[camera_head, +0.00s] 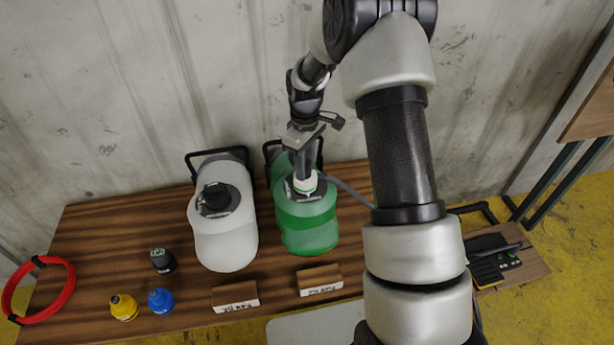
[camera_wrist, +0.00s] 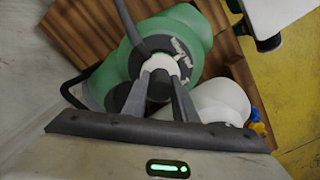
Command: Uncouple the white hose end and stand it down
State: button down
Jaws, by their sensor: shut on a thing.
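The white hose end (camera_head: 306,184) is at the dark round fitting on top of the green inflatable (camera_head: 308,236); whether it is still coupled I cannot tell. A grey hose (camera_head: 350,193) runs from it to the right, behind my arm. My gripper (camera_head: 304,172) reaches down from above and is shut on the hose end. In the wrist view, the fingertips of my gripper (camera_wrist: 158,88) close around a dark part beside the white collar of the hose end (camera_wrist: 160,64). The fitting beneath is partly hidden by the hose end and fingers.
A white inflatable (camera_head: 225,236) lies left of the green one. Two labelled wooden blocks (camera_head: 235,297) (camera_head: 320,280) stand at the table's front. Black (camera_head: 163,260), blue (camera_head: 160,301) and yellow (camera_head: 124,307) fittings and a red coil (camera_head: 40,290) are at left. A pump unit (camera_head: 492,262) is at right.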

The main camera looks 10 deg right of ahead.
jog(key=n, duration=0.1)
jog(key=f+n, duration=0.1)
jog(key=n, duration=0.1)
jog(key=shift+s, duration=0.3)
jog(key=shift+d+r+p, duration=0.2)
jog(key=shift+r+p, duration=0.15)
jog(key=shift+w+r, duration=0.15)
jog(key=shift+r, duration=0.15)
jog(key=shift+r+p, duration=0.3)
jog(key=shift+w+a+r, duration=0.1)
jog(key=shift+w+a, duration=0.05)
jog(key=shift+r, duration=0.15)
jog(key=shift+r+p, duration=1.6)
jog(key=shift+r, duration=0.7)
